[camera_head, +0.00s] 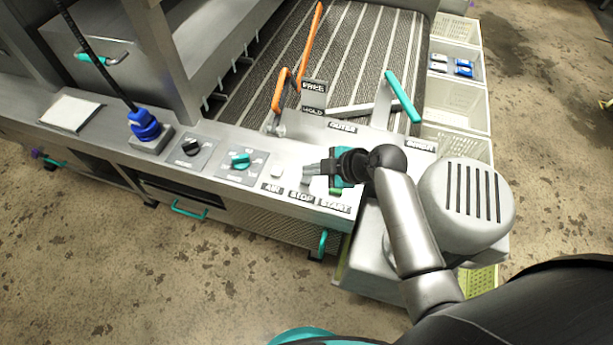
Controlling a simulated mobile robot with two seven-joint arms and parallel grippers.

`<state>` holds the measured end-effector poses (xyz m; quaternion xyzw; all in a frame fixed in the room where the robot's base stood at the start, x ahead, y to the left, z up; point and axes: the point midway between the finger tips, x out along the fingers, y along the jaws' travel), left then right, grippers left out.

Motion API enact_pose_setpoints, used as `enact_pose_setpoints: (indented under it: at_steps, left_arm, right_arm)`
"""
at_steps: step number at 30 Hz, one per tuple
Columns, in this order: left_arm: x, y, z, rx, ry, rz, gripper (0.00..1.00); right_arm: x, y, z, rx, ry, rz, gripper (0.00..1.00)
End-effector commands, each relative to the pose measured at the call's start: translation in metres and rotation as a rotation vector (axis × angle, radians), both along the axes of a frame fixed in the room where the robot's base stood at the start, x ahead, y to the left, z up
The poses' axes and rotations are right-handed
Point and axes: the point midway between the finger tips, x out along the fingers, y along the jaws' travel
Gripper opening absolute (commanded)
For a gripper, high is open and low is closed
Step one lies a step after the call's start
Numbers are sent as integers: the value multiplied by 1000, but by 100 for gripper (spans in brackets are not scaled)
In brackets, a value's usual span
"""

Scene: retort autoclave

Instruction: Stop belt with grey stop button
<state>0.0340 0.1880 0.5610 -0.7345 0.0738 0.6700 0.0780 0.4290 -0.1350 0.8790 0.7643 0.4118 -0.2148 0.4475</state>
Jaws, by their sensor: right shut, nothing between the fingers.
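The grey stop button (305,180) is on the sloped metal control panel (222,142), just above the STOP label (301,196). My right gripper (308,170) comes in from the right over the panel. Its fingers are shut and empty, with their tips at the stop button. I cannot tell whether they touch it, and they partly cover it. A green button (335,191) above the START label sits just right of it, partly hidden under the gripper. A pale button (277,172) above the AIR label is to the left. My left gripper is not in view.
A teal knob (240,160), a black knob (191,147) and a blue-gripped lever (144,124) stand left on the panel. An orange lever (280,92) and a teal-handled lever (402,96) rise behind, before the striped belt (345,50). Pale crates (455,103) line the right.

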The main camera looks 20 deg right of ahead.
Motion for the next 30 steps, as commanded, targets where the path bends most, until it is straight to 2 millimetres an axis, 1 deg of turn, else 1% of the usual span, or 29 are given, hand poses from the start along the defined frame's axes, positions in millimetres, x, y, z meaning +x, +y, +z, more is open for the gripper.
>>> enact_pose_setpoints:
  at_steps: [18,26,30]
  left_arm:
    - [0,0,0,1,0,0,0]
    - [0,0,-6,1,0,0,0]
    - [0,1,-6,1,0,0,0]
  right_arm:
    - [0,0,0,0,0,0,0]
    - [0,0,-9,-1,1,1,0]
    - [0,0,-9,1,0,-1,0]
